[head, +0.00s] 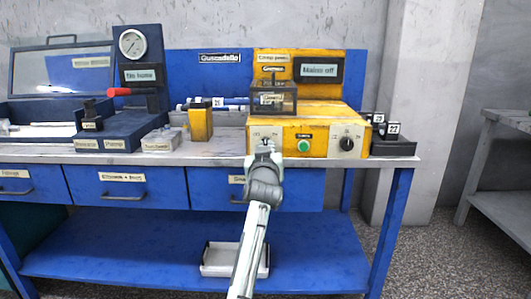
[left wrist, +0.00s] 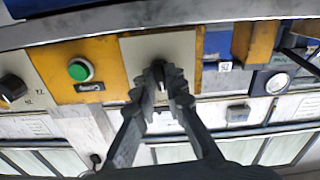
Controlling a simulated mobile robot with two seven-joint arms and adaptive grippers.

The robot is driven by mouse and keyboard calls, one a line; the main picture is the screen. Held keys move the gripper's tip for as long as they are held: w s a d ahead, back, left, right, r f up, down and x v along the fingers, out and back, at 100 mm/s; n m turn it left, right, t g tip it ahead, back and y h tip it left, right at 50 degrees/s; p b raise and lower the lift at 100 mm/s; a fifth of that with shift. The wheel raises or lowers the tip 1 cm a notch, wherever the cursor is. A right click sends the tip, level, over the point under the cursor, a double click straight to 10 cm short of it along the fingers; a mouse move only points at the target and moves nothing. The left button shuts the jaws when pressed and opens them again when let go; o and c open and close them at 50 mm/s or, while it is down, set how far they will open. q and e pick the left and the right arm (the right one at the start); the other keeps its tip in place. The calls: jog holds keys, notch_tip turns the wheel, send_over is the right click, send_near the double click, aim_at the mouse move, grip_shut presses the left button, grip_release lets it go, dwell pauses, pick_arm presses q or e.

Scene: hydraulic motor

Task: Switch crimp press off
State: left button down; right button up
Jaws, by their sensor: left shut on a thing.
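The yellow crimp press (head: 325,113) stands at the right end of the bench, and its display (head: 320,70) reads "Mains off". Its front has a pale plate with a switch on the left, a green button (head: 303,146) in the middle and a black dial (head: 346,143) on the right. My left gripper (head: 266,146) is at the left plate and hides its switch in the head view. In the left wrist view, which is upside down, my left gripper (left wrist: 161,74) is shut on the small dark switch knob on the pale plate (left wrist: 186,50). My right gripper is not in view.
A yellow block (head: 200,122) stands left of the press. A blue stand with a gauge (head: 132,43) is further left. Small numbered blocks sit in a dark tray (head: 398,148) at the right. A white tray (head: 220,259) lies on the lower shelf.

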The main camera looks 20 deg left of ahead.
pick_arm(q)
jog(key=n+p, duration=0.1)
jog(key=n, duration=0.6)
jog(key=shift+n, duration=0.4)
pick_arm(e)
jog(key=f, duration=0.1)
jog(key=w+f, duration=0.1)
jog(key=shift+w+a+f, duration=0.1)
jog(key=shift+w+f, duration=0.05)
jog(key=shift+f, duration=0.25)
pick_arm(q)
jog(key=c, duration=1.6)
grip_release()
